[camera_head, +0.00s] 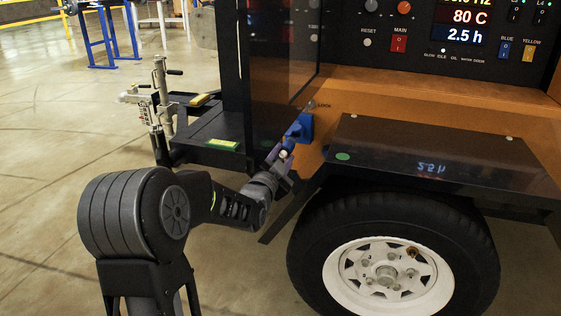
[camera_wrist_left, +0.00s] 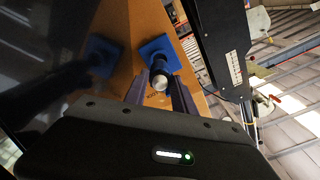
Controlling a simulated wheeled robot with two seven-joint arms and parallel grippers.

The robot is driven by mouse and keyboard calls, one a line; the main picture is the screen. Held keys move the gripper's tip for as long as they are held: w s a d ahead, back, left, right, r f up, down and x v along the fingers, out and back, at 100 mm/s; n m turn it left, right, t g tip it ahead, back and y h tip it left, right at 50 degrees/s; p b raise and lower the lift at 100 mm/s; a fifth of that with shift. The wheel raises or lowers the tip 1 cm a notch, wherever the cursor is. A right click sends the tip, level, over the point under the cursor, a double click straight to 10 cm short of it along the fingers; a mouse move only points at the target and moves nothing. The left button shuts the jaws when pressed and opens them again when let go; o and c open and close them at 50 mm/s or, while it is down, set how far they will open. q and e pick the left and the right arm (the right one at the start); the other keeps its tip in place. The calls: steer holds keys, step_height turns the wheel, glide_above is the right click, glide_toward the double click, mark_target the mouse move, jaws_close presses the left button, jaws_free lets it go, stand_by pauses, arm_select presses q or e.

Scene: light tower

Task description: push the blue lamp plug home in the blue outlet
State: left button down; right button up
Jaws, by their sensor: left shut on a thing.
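The blue outlet (camera_head: 306,124) is a blue plate on the orange side of the light tower, left of the wheel. The blue lamp plug (camera_head: 293,132) is at its front, held by my left gripper (camera_head: 284,158). In the left wrist view the outlet (camera_wrist_left: 163,48) lies beyond the plug (camera_wrist_left: 160,81), whose silver round end faces the camera. The two fingers (camera_wrist_left: 160,92) stand on either side of the plug, shut on it. The plug points at the outlet; how deep it sits is hidden. My right gripper is not in view.
A black fender (camera_head: 430,150) and wheel (camera_head: 390,265) stand right of the gripper. A dark glossy panel (camera_head: 275,70) is close on the left and mirrors the outlet. A hitch jack (camera_head: 160,105) is farther left. The floor (camera_head: 60,210) is open at left.

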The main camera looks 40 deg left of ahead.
mark_target(289, 145)
arm_select(q)
steer(key=shift+b+x, duration=0.45)
steer(key=shift+x, duration=1.15)
steer(key=shift+x, duration=1.6)
stand_by(1.1)
steer(key=c, duration=0.9)
jaws_free()
steer(key=shift+c, duration=0.2)
